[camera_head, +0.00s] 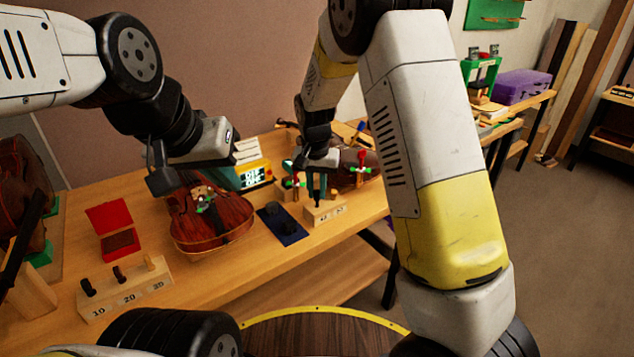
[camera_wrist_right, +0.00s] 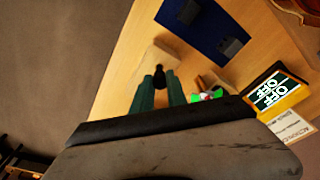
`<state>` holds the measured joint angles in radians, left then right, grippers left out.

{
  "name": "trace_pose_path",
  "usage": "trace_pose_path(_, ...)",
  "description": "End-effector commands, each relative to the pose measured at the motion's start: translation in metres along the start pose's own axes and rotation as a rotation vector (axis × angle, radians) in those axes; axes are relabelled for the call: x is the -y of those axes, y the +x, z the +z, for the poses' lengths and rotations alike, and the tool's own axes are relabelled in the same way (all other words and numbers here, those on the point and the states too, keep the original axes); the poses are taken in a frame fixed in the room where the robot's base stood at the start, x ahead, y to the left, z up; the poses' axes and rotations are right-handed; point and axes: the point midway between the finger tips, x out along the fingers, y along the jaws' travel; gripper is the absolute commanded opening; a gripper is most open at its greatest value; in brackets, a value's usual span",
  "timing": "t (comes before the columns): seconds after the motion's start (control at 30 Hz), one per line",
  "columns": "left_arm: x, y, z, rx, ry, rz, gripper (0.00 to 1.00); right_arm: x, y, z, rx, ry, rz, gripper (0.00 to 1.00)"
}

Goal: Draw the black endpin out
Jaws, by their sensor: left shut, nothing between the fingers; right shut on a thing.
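My right gripper (camera_head: 317,190) points down over a small light wooden block (camera_head: 326,214) on the bench. In the right wrist view its two green fingers (camera_wrist_right: 160,88) are shut on a small black piece, which looks like the black endpin (camera_wrist_right: 160,73). This piece is at the wooden block (camera_wrist_right: 154,56); how deep it sits in the block cannot be told. My left gripper (camera_head: 160,182) is shut and empty, above and to the left of the reddish-brown violin (camera_head: 212,228).
A dark blue mat (camera_head: 283,226) with black parts lies left of the block. Clamps with red and green ends (camera_head: 295,183) stand close behind it.

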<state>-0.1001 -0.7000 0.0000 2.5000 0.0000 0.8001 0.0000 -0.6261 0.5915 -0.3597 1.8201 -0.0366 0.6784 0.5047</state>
Motion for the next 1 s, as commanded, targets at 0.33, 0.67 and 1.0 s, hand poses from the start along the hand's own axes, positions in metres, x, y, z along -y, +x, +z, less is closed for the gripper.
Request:
trace_pose_path(0.33, 0.000, 0.000, 0.000, 0.000, 0.000, 0.000, 0.00, 0.000, -0.014, -0.002, -0.001, 0.000, -0.001, 0.00)
trace_pose_path(0.67, 0.000, 0.000, 0.000, 0.000, 0.000, 0.000, 0.00, 0.000, -0.021, -0.003, -0.001, 0.000, 0.000, 0.00)
trace_pose_path(1.0, 0.000, 0.000, 0.000, 0.000, 0.000, 0.000, 0.00, 0.001, -0.033, -0.006, -0.003, -0.001, -0.002, 0.00)
